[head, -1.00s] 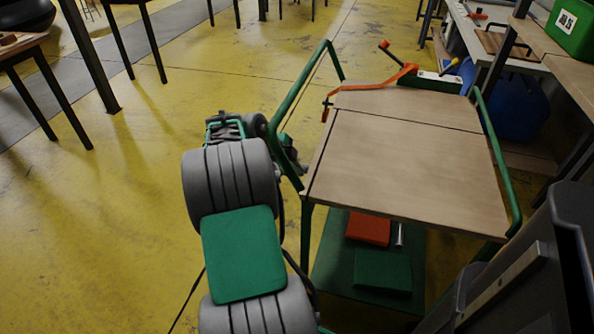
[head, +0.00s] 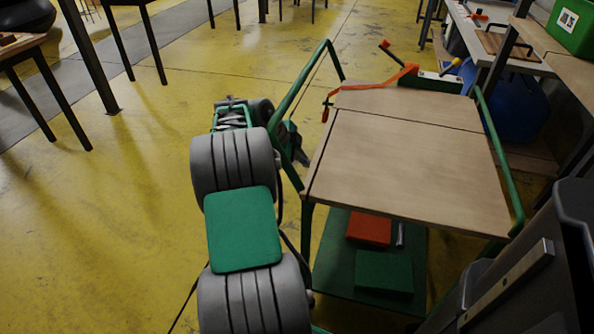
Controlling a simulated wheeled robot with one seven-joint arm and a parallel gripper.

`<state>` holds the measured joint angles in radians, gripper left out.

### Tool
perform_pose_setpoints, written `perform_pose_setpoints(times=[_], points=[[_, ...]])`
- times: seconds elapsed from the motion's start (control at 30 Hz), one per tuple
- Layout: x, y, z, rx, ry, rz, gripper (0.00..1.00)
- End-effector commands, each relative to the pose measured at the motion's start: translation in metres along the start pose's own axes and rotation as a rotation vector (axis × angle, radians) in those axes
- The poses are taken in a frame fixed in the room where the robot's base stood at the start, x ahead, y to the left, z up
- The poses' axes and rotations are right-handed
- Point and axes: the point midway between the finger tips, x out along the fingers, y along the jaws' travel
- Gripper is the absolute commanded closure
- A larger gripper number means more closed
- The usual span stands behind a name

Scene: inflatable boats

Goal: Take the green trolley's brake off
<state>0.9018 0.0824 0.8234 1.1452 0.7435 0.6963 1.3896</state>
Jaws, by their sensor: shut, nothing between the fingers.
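The green trolley (head: 415,165) has a wooden top and green tube handles at both ends. A small red-orange grip (head: 325,114) hangs at its left edge by the left handle (head: 300,95). I cannot tell whether this is the brake. My arm, grey with green panels, reaches along the trolley's left side. My gripper (head: 298,150), dark, is at the left handle's lower part, partly hidden by the tube. It looks shut and holds nothing that I can see. The trolley's wheels are out of sight.
An orange strap (head: 385,80) and a green-sided piece with a yellow-knobbed lever (head: 435,78) lie at the top's far edge. The lower shelf holds red (head: 369,228) and green (head: 384,272) blocks. A dark grey bin stands at right.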

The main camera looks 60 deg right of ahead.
Motion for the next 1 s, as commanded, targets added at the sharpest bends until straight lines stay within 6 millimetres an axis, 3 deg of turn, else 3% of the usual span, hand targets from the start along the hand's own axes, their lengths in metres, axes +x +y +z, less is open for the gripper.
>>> perform_pose_setpoints(times=[0.4, 1.0], points=[[0.021, -0.028, 0.003, 0.000, 0.000, 0.000, 1.00], [0.029, -0.034, 0.004, -0.002, 0.001, 0.000, 1.00]])
